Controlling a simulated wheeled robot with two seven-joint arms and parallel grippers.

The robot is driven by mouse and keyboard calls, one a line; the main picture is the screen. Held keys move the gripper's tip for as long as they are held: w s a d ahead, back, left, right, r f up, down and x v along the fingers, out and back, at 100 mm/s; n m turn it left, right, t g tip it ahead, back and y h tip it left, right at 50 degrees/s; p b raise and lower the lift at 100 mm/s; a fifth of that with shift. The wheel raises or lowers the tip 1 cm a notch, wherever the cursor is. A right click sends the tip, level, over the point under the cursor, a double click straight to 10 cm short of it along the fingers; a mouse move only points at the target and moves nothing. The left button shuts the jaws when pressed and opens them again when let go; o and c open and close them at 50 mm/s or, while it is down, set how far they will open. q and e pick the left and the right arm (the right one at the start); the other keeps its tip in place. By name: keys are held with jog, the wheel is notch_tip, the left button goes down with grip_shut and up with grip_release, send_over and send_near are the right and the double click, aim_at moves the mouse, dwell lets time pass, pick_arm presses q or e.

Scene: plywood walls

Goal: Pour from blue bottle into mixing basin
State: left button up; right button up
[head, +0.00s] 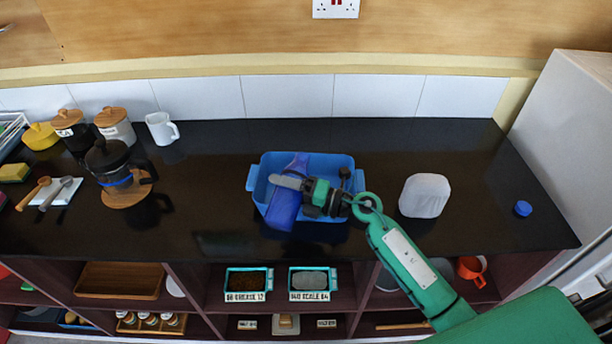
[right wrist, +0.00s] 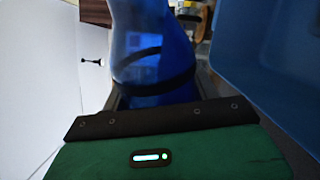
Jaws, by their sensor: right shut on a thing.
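The blue mixing basin (head: 332,163) sits on the black counter near its middle. My right gripper (head: 290,184) is over the basin and shut on the blue bottle (head: 284,208). The bottle lies across the left part of the basin in the head view, its near end overlapping the basin's front rim. Its exact tilt and any flow from it cannot be made out. In the right wrist view the bottle (right wrist: 150,40) fills the space between the fingers, with the basin's blue wall (right wrist: 270,60) to the right. My left gripper is not in view.
A blue cap (head: 523,208) lies at the counter's right, and a white rounded container (head: 424,196) stands right of the basin. A coffee press (head: 110,165), canisters (head: 115,125) and a white mug (head: 161,128) stand at the left. Counter between press and basin is clear.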

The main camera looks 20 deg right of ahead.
jog(key=shift+w+d+m+p, duration=0.2)
jog(key=shift+w+m+p, duration=0.15)
jog(key=shift+m+p, duration=0.3)
jog(key=shift+r+p, duration=0.25)
jog(key=shift+p, duration=0.15)
jog(key=shift+r+m+p, duration=0.55)
jog(key=shift+m+p, duration=0.3)
jog(key=shift+p, duration=0.6)
dwell(0.7)
jog(key=shift+w+d+m+p, duration=0.1)
jog(key=shift+m+p, duration=0.4)
jog(key=shift+p, duration=0.05)
dwell(1.3)
jog(key=shift+f, duration=0.15)
